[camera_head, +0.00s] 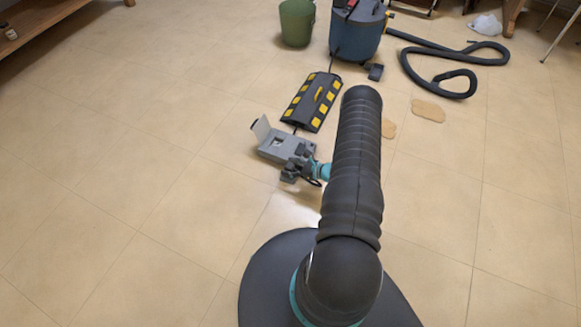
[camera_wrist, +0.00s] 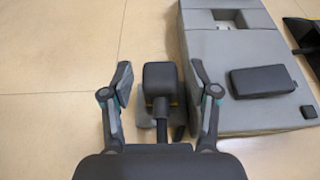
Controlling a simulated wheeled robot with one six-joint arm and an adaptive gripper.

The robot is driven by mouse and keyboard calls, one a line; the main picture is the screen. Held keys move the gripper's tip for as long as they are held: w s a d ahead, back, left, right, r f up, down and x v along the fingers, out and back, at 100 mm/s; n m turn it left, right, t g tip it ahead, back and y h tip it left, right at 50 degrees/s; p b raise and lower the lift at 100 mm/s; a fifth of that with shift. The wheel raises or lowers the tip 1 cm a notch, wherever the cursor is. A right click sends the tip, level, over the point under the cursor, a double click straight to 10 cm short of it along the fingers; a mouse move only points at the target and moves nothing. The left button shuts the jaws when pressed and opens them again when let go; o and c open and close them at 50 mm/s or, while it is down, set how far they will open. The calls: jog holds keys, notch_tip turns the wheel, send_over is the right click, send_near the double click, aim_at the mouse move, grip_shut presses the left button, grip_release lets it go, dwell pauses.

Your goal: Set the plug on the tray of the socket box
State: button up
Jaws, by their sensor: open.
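The socket box (camera_head: 284,145) is a grey box on the floor with a raised flap at its left end. In the wrist view the box (camera_wrist: 215,65) fills the right side, with a dark-edged square recess at its far end and a black block on top. The dark plug (camera_wrist: 160,78) and its short stem show between the fingers of my gripper (camera_wrist: 160,95). The fingers are open, with gaps on both sides of the plug. Grey pieces show under the plug; I cannot tell whether it rests on the tray. In the head view my gripper (camera_head: 296,172) is at the box's near end.
A black and yellow cable ramp (camera_head: 312,101) lies beyond the box. A blue vacuum (camera_head: 357,35), a green bin (camera_head: 297,22) and a dark hose (camera_head: 440,70) stand farther back. Brown patches (camera_head: 428,110) lie right of my arm. The floor at left is clear.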

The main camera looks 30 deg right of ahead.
jog(key=shift+r, duration=0.15)
jog(key=shift+d+r+p, duration=0.1)
jog(key=shift+r+p, duration=0.05)
jog(key=shift+p, duration=0.15)
jog(key=v, duration=1.2)
jog(key=w+a+r+n+g, duration=0.1)
jog(key=a+r+n+g, duration=0.3)
jog(key=r, duration=0.7)
jog(key=w+a+r+n+g+y, duration=0.1)
jog(key=a+r+n, duration=0.45)
jog(key=r, duration=0.55)
jog(key=w+a+r+n+g, duration=0.1)
jog(key=a+r+n+g, duration=0.3)
jog(key=r, duration=0.7)
jog(key=s+a+r+n+h, duration=0.2)
jog(key=s+a+r+n, duration=0.25)
jog(key=r, duration=0.25)
jog(key=s+a+r+n+h, duration=0.2)
jog(key=s+a+r+n, duration=0.25)
jog(key=r, duration=0.25)
jog(key=s+r+n+t+h, duration=0.3)
jog(key=s+r+n+h, duration=0.2)
jog(key=s, duration=0.8)
jog(key=shift+a+r+n+t, duration=0.4)
jog(key=shift+a+r+n, duration=0.15)
jog(key=shift+r, duration=1.35)
